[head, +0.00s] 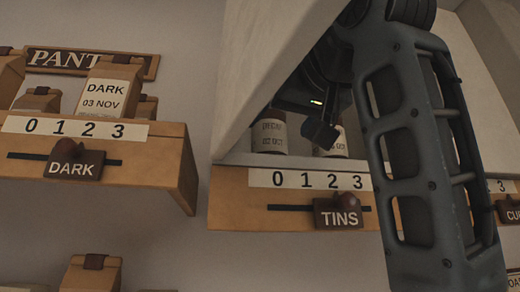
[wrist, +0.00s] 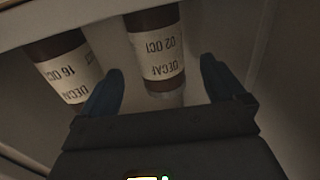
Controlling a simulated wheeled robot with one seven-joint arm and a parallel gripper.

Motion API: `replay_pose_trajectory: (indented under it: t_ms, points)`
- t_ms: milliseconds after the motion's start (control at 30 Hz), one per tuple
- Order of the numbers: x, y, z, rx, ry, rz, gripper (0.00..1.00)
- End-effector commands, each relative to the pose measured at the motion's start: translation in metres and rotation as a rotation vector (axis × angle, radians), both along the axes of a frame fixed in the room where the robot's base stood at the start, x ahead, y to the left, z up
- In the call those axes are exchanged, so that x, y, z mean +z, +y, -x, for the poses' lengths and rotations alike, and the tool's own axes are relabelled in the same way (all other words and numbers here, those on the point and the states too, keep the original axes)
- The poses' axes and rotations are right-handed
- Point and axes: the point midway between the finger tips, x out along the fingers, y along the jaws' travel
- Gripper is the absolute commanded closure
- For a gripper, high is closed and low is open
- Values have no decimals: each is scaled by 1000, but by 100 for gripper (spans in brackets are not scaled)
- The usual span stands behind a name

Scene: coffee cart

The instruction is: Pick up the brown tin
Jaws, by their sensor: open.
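Two brown tins with cream labels stand on the shelf marked TINS. In the head view the left tin (head: 268,137) is in clear sight. The right tin (head: 340,145) is partly hidden behind my gripper (head: 322,132). In the wrist view, which is upside down, one tin (wrist: 155,50) reads DECAF 02 OCT and lies between and beyond the open blue fingers of my gripper (wrist: 162,72). The other tin (wrist: 65,65), DECAF 16 OCT, is left of the left finger. My gripper is open and empty; I cannot tell the exact gap to the tins.
A slanted pale panel (head: 285,60) hangs over the tins close to my arm. The TINS ledge (head: 230,205) carries a 0–3 scale and slider (head: 338,213). On the left, the DARK shelf (head: 170,150) holds paper bags (head: 100,90). Another ledge with a slider (head: 508,210) is at right.

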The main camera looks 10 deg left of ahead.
Motion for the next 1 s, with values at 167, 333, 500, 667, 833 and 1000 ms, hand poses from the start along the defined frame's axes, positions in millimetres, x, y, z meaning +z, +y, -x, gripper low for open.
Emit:
replay_pose_trajectory:
  t_ms: [167, 333, 500, 667, 833, 1000]
  points:
    - [2, 5, -8, 0, 0, 1, 3]
    - [3, 12, -24, 0, 0, 1, 3]
    - [7, 21, -43, 0, 3, 1, 3]
    - [6, 31, -62, 0, 1, 2, 3]
    - [4, 35, -70, -1, -1, 0, 3]
    - [4, 35, -69, -1, -1, 0, 3]
